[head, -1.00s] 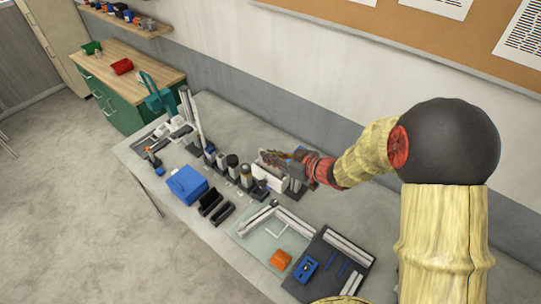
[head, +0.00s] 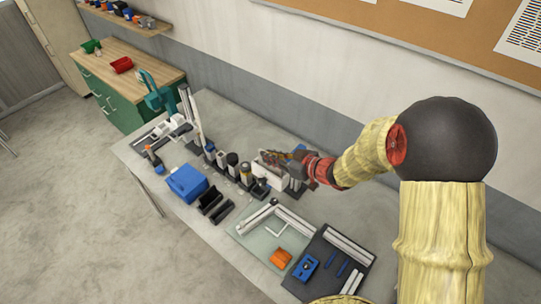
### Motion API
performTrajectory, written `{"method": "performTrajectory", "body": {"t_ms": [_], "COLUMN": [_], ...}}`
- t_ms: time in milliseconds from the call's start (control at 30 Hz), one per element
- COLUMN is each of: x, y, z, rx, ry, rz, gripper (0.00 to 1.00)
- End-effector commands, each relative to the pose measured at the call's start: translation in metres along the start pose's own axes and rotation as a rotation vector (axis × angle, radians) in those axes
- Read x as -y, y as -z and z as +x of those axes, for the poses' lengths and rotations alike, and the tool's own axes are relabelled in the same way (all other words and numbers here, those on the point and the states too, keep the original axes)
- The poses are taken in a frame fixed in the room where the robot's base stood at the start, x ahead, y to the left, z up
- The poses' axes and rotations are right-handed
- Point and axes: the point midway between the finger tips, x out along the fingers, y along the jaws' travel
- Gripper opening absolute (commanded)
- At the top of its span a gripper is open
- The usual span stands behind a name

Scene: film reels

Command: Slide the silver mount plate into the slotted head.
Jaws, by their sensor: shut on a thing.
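My gripper (head: 283,158) is over the back middle of the grey workbench (head: 325,210), reaching in from the right. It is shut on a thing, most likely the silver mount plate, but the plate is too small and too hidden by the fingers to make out. A pale block (head: 267,174) stands right under and in front of the fingers; I cannot tell whether they touch it. Small dark upright pieces (head: 232,162) stand to its left. I cannot tell for sure which piece is the slotted head.
A blue box (head: 186,183) and black trays (head: 212,200) lie at left. A pale green mat (head: 247,240) holds silver bars and an orange piece (head: 281,258). A dark tray (head: 325,278) with a blue block (head: 305,268) lies at front right. Tall white rods (head: 197,118) stand at back left.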

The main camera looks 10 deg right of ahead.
Motion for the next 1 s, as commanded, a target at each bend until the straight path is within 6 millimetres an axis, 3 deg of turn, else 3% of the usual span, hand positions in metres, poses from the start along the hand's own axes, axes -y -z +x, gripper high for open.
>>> {"method": "performTrajectory", "body": {"t_ms": [100,133,233,567,1000], "x": [0.0,0.0,0.0,0.0,-0.001], "y": [-0.002,-0.001,-0.001,-0.002,0.0], "z": [0.001,0.001,0.001,-0.001,-0.032], "rx": [-0.001,-0.002,-0.001,0.001,0.0], "ry": [0.0,0.0,0.0,0.0,-0.002], "rz": [-0.001,-0.001,-0.001,0.001,0.001], "gripper": [0.0,0.11,0.17,0.17,0.17]}}
